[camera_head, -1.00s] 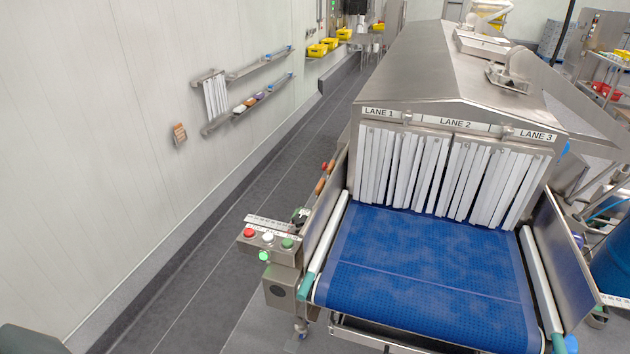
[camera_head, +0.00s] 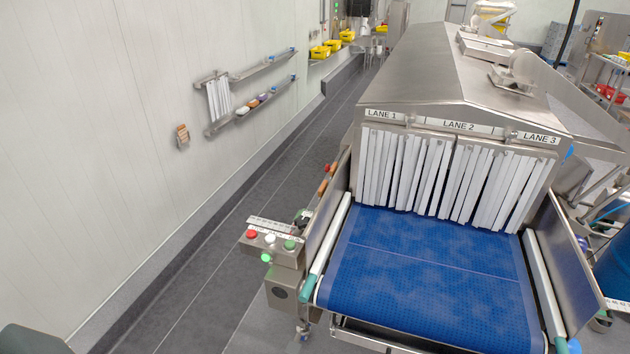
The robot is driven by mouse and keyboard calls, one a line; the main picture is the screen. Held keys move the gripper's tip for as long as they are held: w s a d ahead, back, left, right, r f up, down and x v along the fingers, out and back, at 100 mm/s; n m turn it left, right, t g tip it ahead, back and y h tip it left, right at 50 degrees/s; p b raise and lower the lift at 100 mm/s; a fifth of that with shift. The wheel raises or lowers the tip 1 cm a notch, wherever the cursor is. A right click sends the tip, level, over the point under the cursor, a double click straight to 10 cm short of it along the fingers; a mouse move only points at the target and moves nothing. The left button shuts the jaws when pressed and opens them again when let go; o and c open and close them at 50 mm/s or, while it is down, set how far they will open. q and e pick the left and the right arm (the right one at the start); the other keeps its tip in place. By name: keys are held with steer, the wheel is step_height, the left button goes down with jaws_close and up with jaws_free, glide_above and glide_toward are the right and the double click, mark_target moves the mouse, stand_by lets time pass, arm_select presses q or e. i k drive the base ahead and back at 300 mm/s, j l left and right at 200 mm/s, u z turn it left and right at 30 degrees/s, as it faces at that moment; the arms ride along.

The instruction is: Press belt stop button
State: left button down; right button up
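A metal control box (camera_head: 284,272) stands at the near left corner of the conveyor. On its top are a red button (camera_head: 251,233), a white button (camera_head: 270,238) and a green button (camera_head: 290,244), in a row from left to right. A small bright green round light or button (camera_head: 266,257) is on the front face below them. A label strip (camera_head: 270,224) lies behind the buttons; its writing is too small to read. Neither of my grippers is in view.
The blue belt (camera_head: 420,300) is empty and runs under white strip curtains (camera_head: 440,175) into a metal tunnel (camera_head: 430,70). Grey floor (camera_head: 215,290) is clear left of the conveyor. Wall racks (camera_head: 250,105) hang on the left wall.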

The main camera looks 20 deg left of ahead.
mark_target(251, 234)
steer(key=i+j, duration=0.25)
steer(key=i, duration=0.25)
steer(key=i+j+u, duration=0.15)
steer(key=i, duration=0.35)
steer(key=j, duration=0.1)
